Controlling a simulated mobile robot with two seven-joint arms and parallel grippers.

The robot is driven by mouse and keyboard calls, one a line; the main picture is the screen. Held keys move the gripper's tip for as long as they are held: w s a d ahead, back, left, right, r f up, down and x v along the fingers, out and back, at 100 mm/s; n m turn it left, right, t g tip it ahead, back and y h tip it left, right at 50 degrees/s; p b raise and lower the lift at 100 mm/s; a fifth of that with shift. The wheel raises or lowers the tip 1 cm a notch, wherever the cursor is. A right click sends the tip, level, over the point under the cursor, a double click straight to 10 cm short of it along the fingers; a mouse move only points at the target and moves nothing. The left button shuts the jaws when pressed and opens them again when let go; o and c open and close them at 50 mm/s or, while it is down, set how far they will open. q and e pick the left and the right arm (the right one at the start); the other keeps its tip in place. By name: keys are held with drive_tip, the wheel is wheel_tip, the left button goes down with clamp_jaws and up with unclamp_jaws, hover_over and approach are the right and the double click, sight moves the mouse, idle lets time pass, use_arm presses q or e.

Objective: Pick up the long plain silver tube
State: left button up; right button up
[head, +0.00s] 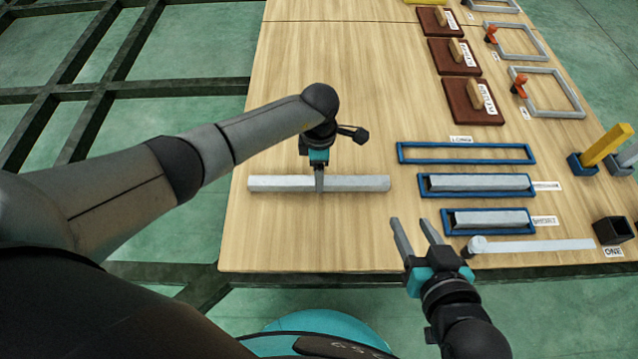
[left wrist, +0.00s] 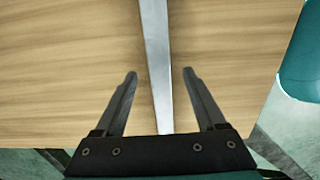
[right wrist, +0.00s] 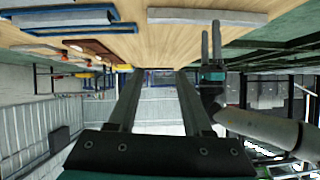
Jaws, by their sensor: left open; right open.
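The long plain silver tube (head: 355,183) lies flat on the wooden table, left of the blue frames, running left to right. My left gripper (head: 319,186) is over the middle of the tube, pointing down. In the left wrist view the tube (left wrist: 156,60) runs between the two open fingers (left wrist: 160,75), with a gap on each side. The tube also shows in the right wrist view (right wrist: 207,17).
An empty blue frame (head: 466,146) lies to the right. Two other blue frames (head: 425,185) (head: 450,223) hold shorter silver bars. A flat silver strip (head: 540,245) lies near the front edge beside a black square holder (head: 612,231). Brown blocks (head: 470,103) stand farther back. The table's back left is clear.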

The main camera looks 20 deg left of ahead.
use_arm(q)
drive_tip(key=shift+f+b, duration=0.5)
drive_tip(key=shift+f, duration=0.4)
drive_tip(key=shift+f+b, duration=0.3)
drive_tip(key=shift+f, duration=0.15)
use_arm(e)
drive_tip(key=shift+a+r+t+y, duration=0.45)
drive_tip(key=shift+a+t, duration=0.2)
drive_tip(key=shift+t, duration=0.15)
drive_tip(key=shift+a+r+t+y, duration=0.35)
drive_tip(key=shift+a+r+t, duration=0.1)
drive_tip(key=shift+a+t, duration=0.3)
drive_tip(key=shift+d, duration=0.1)
use_arm(q)
clamp_jaws()
